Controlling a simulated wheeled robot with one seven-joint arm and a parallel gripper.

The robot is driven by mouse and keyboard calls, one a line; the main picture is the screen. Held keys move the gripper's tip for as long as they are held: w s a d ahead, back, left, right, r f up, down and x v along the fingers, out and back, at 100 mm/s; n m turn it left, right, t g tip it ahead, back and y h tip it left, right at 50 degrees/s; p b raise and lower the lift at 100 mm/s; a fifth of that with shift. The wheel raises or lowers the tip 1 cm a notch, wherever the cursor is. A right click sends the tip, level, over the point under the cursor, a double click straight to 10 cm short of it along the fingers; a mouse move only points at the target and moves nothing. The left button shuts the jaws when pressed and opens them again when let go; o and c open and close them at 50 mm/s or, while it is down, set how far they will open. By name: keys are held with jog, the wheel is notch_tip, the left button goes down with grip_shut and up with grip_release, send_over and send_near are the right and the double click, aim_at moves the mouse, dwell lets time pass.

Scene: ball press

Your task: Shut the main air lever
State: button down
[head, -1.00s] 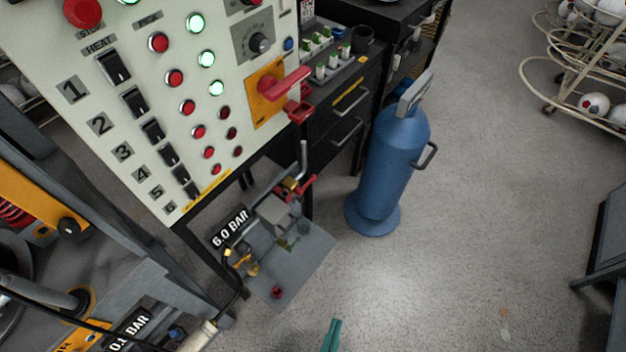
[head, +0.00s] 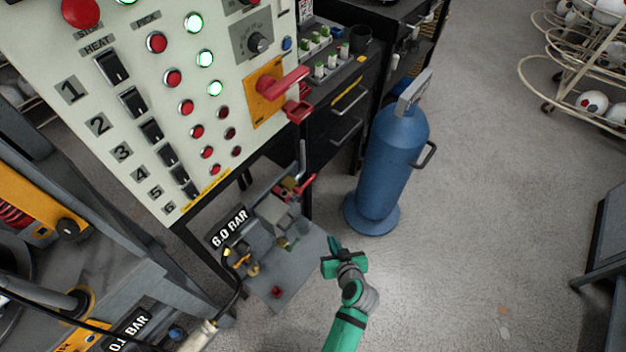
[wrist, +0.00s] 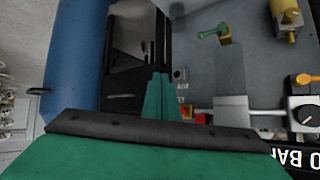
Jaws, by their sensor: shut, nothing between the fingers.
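The small red lever (head: 304,186) sits on the pipework at the upper end of the air unit, beside an upright grey pipe. Its exact angle is hard to tell. In the wrist view a red handle (wrist: 197,116), partly hidden by my fingers, is likely the same lever. My teal gripper (head: 334,248) is at the right edge of the air unit's grey plate (head: 278,275), lower right of the lever and apart from it in the head view. Its fingers (wrist: 160,78) are together and empty in the wrist view.
A blue cylinder (head: 392,165) with a side handle stands close right of the air unit. The control panel (head: 130,40) with a red rotary handle (head: 280,82) overhangs it. A green-handled valve (wrist: 213,32) is on the plate. The floor (head: 490,220) at right is clear.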

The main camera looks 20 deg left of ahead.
jog(key=w+a+r+n+g+y, duration=0.2)
jog(key=w+r+n+y, duration=0.1)
jog(key=w+r, duration=0.4)
jog(key=w+a+r+n+g+y, duration=0.2)
jog(key=w+r+n+y, duration=0.1)
jog(key=w+r+n, duration=0.3)
notch_tip(320, 180, up, 2)
jog(key=shift+w+a+r+g, duration=0.2)
jog(key=shift+w+r+g, duration=0.05)
jog(key=shift+w+g, duration=0.1)
send_over(306, 184)
jog(key=d, duration=0.1)
notch_tip(306, 184, down, 4)
jog(key=f, duration=0.1)
jog(key=shift+w+d+f, duration=0.15)
jog(key=shift+d+f, duration=0.2)
jog(key=shift+f, duration=0.45)
jog(key=shift+w+d+f, duration=0.1)
jog(key=shift+d+f, duration=0.25)
jog(key=shift+f, duration=0.45)
